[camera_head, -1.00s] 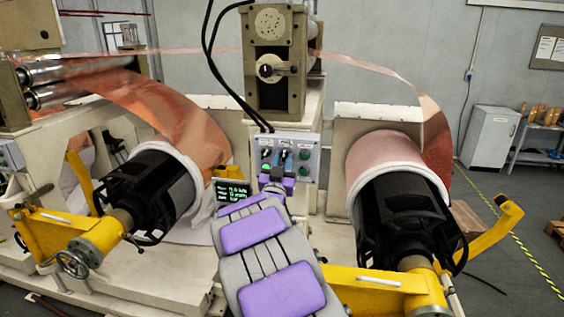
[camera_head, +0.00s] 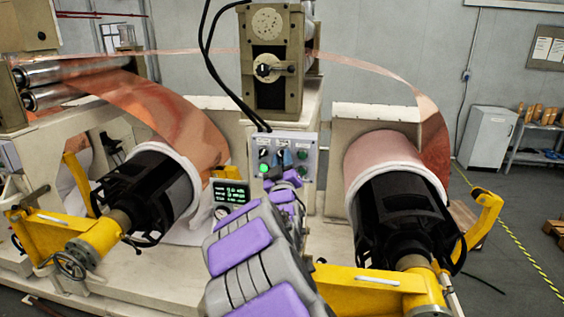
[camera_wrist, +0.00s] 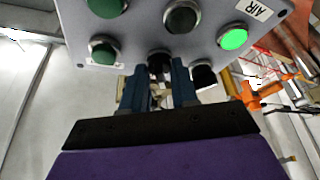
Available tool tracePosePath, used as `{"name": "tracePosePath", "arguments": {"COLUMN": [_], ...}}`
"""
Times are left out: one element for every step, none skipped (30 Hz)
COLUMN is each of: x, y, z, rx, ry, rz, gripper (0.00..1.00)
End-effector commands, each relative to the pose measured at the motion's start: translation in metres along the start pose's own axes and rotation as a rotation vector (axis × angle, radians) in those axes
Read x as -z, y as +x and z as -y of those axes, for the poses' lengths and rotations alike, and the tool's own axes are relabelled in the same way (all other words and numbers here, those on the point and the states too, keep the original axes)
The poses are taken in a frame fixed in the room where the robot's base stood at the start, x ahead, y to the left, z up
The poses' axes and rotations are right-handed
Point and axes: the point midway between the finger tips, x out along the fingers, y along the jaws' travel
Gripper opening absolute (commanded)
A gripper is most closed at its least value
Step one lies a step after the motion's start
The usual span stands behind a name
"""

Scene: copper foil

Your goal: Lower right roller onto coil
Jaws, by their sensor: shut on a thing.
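The right coil (camera_head: 375,160) is a copper roll with a pale rim, on a black drum (camera_head: 405,215). A yellow roller arm (camera_head: 486,210) stands at its right side; whether its roller touches the coil is hidden. The grey control panel (camera_head: 308,160) has several round buttons and black knobs. My gripper (camera_head: 281,158) is at the panel. In the wrist view its two blue fingers (camera_wrist: 163,88) are shut on a black knob (camera_wrist: 159,63), partly hidden between them. A green button (camera_wrist: 233,38) near the AIR label is lit.
A left coil (camera_head: 191,178) on a black drum stands left, with a handwheel (camera_head: 71,265) in front. A small display (camera_head: 231,192) sits beside my arm. Copper foil (camera_head: 372,68) spans overhead. Open floor lies at the right, by a white cabinet (camera_head: 488,138).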

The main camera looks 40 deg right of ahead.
Motion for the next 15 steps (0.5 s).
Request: {"name": "tracePosePath", "arguments": {"x": [-0.0001, 0.0000, 0.0000, 0.0000, 0.0000, 0.0000, 0.0000, 0.0001, 0.0002, 0.0001, 0.0000, 0.0001, 0.0001, 0.0001, 0.0001], "y": [0.0000, 0.0000, 0.0000, 0.0000, 0.0000, 0.0001, 0.0001, 0.0001, 0.0002, 0.0002, 0.0003, 0.0004, 0.0004, 0.0004, 0.0004], "z": [0.0010, 0.0010, 0.0011, 0.0011, 0.0012, 0.0012, 0.0013, 0.0013, 0.0013, 0.0014, 0.0016, 0.0016, 0.0016, 0.0016, 0.0015], "rx": [0.004, 0.004, 0.005, 0.005, 0.006, 0.006, 0.006, 0.006, 0.006, 0.006, 0.006, 0.006, 0.006, 0.006, 0.005], "ry": [-0.005, -0.006, -0.007, -0.008, -0.008, -0.008, -0.008, -0.008, -0.008, -0.008, -0.008, -0.008, -0.008, -0.008, -0.008], "rz": [0.000, 0.000, 0.000, 0.000, 0.000, 0.000, 0.000, 0.000, 0.000, 0.000, 0.000, 0.000, 0.000, 0.000, 0.000], "gripper": [0.00, 0.00, 0.00, 0.00, 0.00, 0.00, 0.00, 0.00, 0.00, 0.00, 0.00, 0.00, 0.30, 0.33, 0.35]}}
